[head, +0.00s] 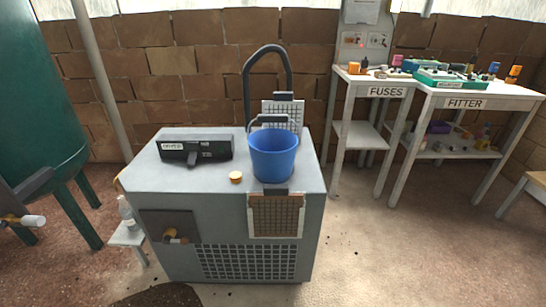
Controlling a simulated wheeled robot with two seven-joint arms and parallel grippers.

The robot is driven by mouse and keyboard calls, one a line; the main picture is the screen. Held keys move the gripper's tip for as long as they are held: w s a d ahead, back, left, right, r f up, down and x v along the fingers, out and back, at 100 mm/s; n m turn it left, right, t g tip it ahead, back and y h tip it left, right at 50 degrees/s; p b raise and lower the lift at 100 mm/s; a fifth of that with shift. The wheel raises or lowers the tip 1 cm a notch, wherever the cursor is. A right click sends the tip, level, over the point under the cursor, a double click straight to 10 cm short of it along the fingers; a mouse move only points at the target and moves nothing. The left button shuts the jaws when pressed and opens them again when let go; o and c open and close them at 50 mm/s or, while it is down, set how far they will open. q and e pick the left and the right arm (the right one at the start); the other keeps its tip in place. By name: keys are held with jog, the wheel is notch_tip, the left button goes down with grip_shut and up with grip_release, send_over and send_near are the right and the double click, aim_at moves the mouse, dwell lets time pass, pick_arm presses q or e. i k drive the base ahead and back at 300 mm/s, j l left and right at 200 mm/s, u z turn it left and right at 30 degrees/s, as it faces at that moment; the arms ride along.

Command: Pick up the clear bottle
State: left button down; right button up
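A small clear bottle (126,209) stands upright on a small pale ledge (128,235) at the left side of the grey cabinet. It is pale and small in the head view, so its details are hard to make out. Neither of my grippers can be made out in the head view.
A green tank (45,110) stands at left. White tables (480,102) with small items stand at right. Floor is open at front right.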

aim_at(125, 210)
jog(key=u, duration=1.3)
